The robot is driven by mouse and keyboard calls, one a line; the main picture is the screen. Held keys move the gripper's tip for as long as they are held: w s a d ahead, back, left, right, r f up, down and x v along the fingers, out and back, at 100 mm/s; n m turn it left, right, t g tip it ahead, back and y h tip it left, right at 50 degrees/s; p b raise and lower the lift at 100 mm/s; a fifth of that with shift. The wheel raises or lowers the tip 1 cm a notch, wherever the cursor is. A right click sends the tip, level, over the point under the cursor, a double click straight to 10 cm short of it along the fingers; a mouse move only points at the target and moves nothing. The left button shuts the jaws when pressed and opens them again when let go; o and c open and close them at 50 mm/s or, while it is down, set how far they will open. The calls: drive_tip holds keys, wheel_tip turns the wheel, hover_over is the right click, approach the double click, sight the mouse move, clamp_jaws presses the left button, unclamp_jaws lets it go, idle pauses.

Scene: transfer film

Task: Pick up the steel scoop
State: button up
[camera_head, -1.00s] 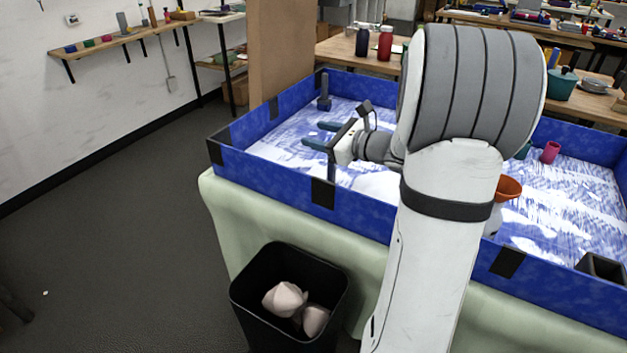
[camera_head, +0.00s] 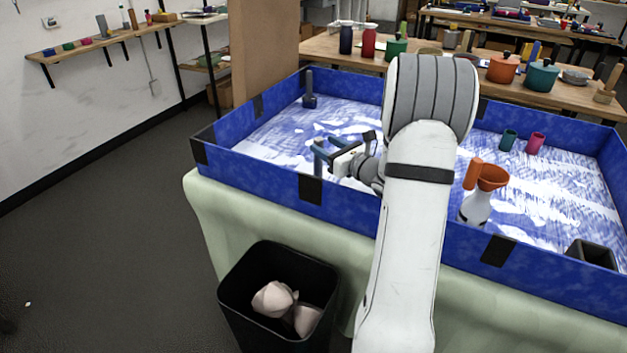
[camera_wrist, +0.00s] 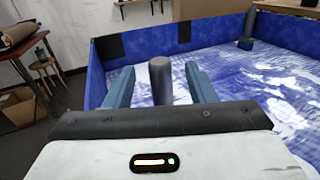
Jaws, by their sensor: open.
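My gripper (camera_head: 328,149) is open over the left part of the blue-walled tray (camera_head: 245,170), its blue-grey fingers pointing left and away. In the wrist view, a grey rounded upright post (camera_wrist: 160,80) stands between my two open fingers (camera_wrist: 162,86), with gaps on both sides. It looks like the handle of the steel scoop, but no scoop bowl shows, so I cannot be sure. In the head view, a grey upright piece (camera_head: 318,162) shows at my fingers. Its lower end is hidden in the wrist view.
A dark upright object (camera_head: 309,92) stands in the tray's far left corner. An orange funnel (camera_head: 492,178) sits on a white bottle (camera_head: 475,207) to the right, with teal (camera_head: 508,140) and pink (camera_head: 535,143) cups behind. A black bin (camera_head: 235,300) stands before the tray.

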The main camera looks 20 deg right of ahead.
sight(315, 139)
drive_tip(key=x, duration=0.5)
drive_tip(key=shift+w+a, duration=0.1)
drive_tip(key=shift+w, duration=0.1)
drive_tip(key=shift+c, duration=0.3)
clamp_jaws()
